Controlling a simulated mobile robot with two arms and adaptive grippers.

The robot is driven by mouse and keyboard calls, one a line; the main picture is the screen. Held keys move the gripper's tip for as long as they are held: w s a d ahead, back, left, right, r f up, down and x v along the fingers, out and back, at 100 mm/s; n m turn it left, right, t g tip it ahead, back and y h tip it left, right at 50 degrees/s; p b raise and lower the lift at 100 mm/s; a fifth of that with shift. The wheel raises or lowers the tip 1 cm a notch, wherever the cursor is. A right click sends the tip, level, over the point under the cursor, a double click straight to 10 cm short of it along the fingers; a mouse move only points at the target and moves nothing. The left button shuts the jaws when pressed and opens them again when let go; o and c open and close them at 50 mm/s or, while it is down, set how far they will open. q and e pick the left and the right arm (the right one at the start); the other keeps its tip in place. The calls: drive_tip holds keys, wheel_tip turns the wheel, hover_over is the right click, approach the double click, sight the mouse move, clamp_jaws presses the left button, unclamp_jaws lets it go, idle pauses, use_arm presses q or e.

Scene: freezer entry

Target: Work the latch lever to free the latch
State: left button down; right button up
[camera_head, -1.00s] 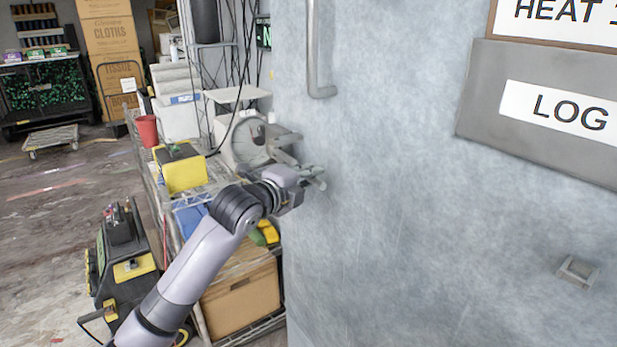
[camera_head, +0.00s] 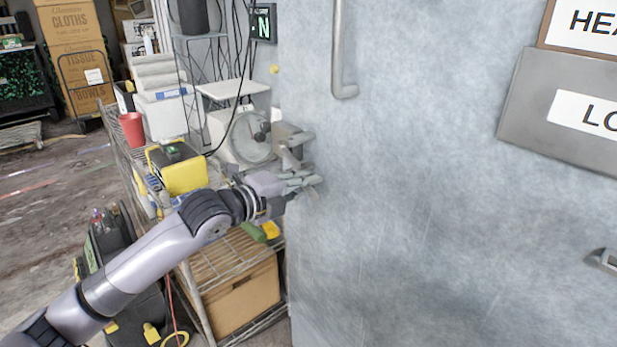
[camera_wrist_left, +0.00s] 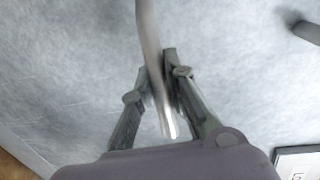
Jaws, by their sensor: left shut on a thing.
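The grey metal latch (camera_head: 290,136) sits at the left edge of the large blue-grey freezer door (camera_head: 420,200). My left gripper (camera_head: 308,182) is at the door edge, just below the latch body. In the left wrist view, a slim metal latch lever (camera_wrist_left: 148,40) runs down from the top edge between the two fingers. My left gripper (camera_wrist_left: 157,78) is shut on this lever, with the bar's bright lower end showing between the fingers. In the head view the fingers largely hide the lever, so its exact angle is unclear. My right gripper is in neither view.
A vertical door handle (camera_head: 340,50) is above right of the latch. Open floor (camera_head: 40,220) lies farther left.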

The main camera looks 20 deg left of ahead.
use_arm(q)
drive_tip(key=shift+s+a, duration=0.2)
drive_tip(key=shift+a, duration=0.1)
drive_tip(key=shift+h, duration=0.3)
drive_tip(key=c, duration=1.8)
unclamp_jaws()
drive_tip(key=shift+o, duration=1.2)
drive_tip(key=shift+a, duration=0.1)
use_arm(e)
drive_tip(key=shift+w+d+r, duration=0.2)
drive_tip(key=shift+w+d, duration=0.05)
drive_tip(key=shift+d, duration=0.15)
use_arm(q)
drive_tip(key=v, duration=0.7)
drive_tip(key=shift+s, duration=0.2)
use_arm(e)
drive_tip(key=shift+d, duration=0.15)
